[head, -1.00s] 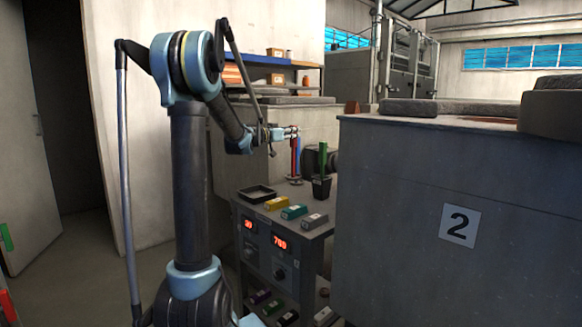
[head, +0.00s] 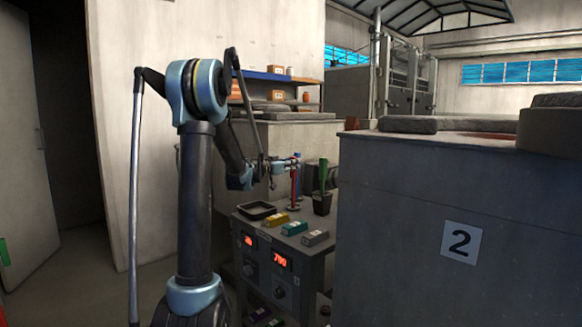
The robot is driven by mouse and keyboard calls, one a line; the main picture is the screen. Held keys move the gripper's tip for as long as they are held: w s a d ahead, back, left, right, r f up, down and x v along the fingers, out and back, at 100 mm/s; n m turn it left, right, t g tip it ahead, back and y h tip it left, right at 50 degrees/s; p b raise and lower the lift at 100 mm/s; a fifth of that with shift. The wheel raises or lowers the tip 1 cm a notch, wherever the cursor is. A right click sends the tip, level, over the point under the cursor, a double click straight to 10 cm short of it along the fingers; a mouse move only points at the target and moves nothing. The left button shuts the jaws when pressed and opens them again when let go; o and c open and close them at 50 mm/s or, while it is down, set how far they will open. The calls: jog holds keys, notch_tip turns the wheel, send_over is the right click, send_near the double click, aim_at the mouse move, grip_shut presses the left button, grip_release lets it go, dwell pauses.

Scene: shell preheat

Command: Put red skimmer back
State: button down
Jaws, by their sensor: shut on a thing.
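The red skimmer (head: 293,188) hangs upright in my gripper (head: 291,162), its handle running down from the jaws. My gripper is shut on it near its top, above the back of the grey cart (head: 268,226). The skimmer's lower end is close to the cart top; I cannot tell whether it touches. A blue upright tool (head: 298,160) shows just behind the jaws, mostly hidden. A dark pot (head: 322,204) with a green tool (head: 323,175) in it stands to the right of the skimmer.
The cart top also holds a black tray (head: 257,210) and yellow, green and grey blocks (head: 275,219). Red number displays glow on its front. A large grey block marked 2 (head: 400,230) stands close on the right. A shelf (head: 278,78) is behind.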

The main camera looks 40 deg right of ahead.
jog(key=c, duration=1.4)
grip_release()
jog(key=shift+o, duration=0.2)
jog(key=s+a+f+n+y, duration=0.2)
jog(key=s+a, duration=0.1)
jog(key=a, duration=0.9)
jog(key=s+a+f+n+y, duration=0.1)
jog(key=s+a+f+y, duration=0.15)
jog(key=a, duration=1.05)
jog(key=s+a+f+n+y, duration=0.4)
jog(key=s+a+f, duration=0.2)
jog(key=a, duration=0.6)
jog(key=s+a+f+n+y, duration=0.5)
jog(key=s+a+f, duration=0.2)
jog(key=a, duration=0.5)
jog(key=s+a+f+n+y, duration=0.4)
jog(key=s+a+f, duration=0.3)
jog(key=a, duration=0.6)
jog(key=shift+s+f+n+t, duration=0.25)
jog(key=shift+f+n+t, duration=0.05)
jog(key=shift+f+n, duration=0.3)
jog(key=shift+y, duration=0.25)
